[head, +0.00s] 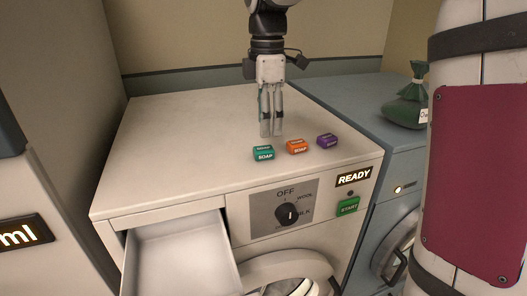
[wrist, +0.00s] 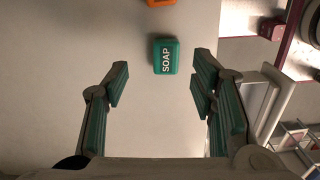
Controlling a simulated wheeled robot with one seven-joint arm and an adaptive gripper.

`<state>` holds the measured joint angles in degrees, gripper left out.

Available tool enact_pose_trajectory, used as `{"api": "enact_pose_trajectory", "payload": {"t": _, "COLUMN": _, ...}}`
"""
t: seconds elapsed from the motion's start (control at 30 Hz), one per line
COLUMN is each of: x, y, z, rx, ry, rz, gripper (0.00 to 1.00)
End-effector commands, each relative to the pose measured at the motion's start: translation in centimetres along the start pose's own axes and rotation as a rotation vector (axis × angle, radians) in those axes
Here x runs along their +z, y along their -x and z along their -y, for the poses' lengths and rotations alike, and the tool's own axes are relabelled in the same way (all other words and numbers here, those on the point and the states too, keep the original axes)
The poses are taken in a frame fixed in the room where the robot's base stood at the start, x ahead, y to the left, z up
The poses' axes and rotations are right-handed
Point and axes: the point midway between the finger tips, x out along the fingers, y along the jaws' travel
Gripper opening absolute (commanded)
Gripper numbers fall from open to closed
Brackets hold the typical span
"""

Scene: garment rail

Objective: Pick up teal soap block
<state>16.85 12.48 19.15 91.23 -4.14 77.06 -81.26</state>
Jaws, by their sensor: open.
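The teal soap block (head: 263,154) lies on the white washing machine's top, near its front edge, with the word SOAP on its front. In the wrist view the teal soap block (wrist: 166,57) lies ahead of the fingertips, roughly in line with the gap between them. My gripper (head: 271,134) points down above the machine top, behind the soap blocks in the head view. It is open and empty, as the spread fingers (wrist: 160,88) in the wrist view show. An orange soap block (head: 297,147) and a purple one (head: 327,140) lie to the right of the teal one.
The white washing machine (head: 170,140) has an open, empty-looking drawer (head: 180,255) at front left and a dial panel (head: 284,208). A blue-grey machine (head: 345,100) stands at right with a green bag (head: 405,105) on it. The machine top left of the blocks is clear.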

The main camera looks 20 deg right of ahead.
Motion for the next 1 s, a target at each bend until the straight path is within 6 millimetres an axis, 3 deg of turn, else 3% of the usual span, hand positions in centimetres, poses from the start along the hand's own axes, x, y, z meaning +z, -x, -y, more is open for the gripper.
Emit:
{"api": "enact_pose_trajectory", "payload": {"t": 0.27, "x": -0.1, "y": -1.9, "z": 0.4, "rx": -0.001, "ry": -0.001, "rz": 0.000, "gripper": 0.52}}
{"api": "enact_pose_trajectory", "payload": {"t": 0.6, "x": -0.5, "y": -6.1, "z": 0.9, "rx": 0.000, "ry": -0.001, "rz": 0.001, "gripper": 0.52}}
{"api": "enact_pose_trajectory", "payload": {"t": 0.87, "x": -0.5, "y": -6.4, "z": 0.8, "rx": 0.001, "ry": -0.001, "rz": 0.001, "gripper": 0.52}}
{"api": "enact_pose_trajectory", "payload": {"t": 1.0, "x": -0.5, "y": -6.4, "z": 0.8, "rx": 0.001, "ry": -0.001, "rz": 0.001, "gripper": 0.22}}
